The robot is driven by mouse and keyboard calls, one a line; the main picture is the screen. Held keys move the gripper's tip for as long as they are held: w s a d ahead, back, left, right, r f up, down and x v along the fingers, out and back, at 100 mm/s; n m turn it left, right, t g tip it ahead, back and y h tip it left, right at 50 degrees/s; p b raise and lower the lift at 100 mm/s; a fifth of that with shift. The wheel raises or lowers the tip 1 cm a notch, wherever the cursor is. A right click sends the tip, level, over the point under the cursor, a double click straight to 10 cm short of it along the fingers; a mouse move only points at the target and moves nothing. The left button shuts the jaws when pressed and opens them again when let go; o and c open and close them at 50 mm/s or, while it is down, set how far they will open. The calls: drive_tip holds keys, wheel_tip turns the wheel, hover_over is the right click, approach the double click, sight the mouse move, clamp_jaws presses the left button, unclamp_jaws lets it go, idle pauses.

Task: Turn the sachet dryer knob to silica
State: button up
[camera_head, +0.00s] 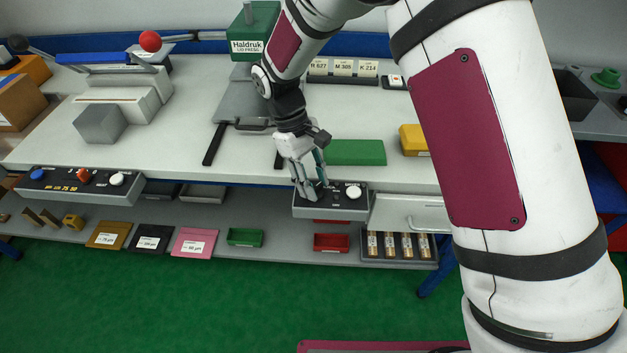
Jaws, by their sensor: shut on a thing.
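A dark control panel in a grey housing (330,211) hangs at the front edge of the bench, with a round white button (353,192) at its right. A white front with a bar handle (409,217) adjoins it on the right. My gripper (311,191) reaches down onto the left part of this panel and is shut on a knob there. The fingers hide the knob, so its pointer cannot be seen. The panel's markings are too small to read, so I cannot tell which setting it is at.
Another control panel (78,187) with blue, red and white controls is at the left bench edge. A green block (355,152) and yellow box (414,139) lie behind my gripper. The shelf below holds coloured packets, small bins and a tray of cylinders (400,263).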

drive_tip(key=shift+m+y, duration=0.3)
drive_tip(key=shift+m, duration=0.3)
drive_tip(key=o, duration=1.2)
drive_tip(key=shift+c, duration=0.2)
drive_tip(key=v, duration=1.2)
drive_tip(key=shift+w, duration=0.2)
